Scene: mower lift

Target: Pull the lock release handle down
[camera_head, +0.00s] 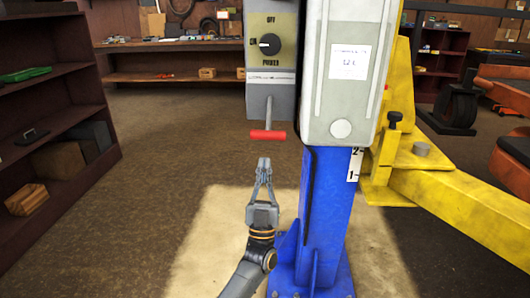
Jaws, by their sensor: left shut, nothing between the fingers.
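The lock release handle (268,135) is a red horizontal grip on a grey rod. It hangs under the grey control box (270,60) with its black power knob, on the left side of the blue lift column (326,210). My left gripper (263,162) points up just below the red grip, apart from it in the picture. Its fingers are shut with nothing between them. How far it is from the handle in depth I cannot tell. My right gripper is not in view.
A yellow lift arm (460,212) reaches out to the right of the column. A brown shelf (60,110) stands at the left and a workbench (170,62) at the back. The floor left of the column is clear.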

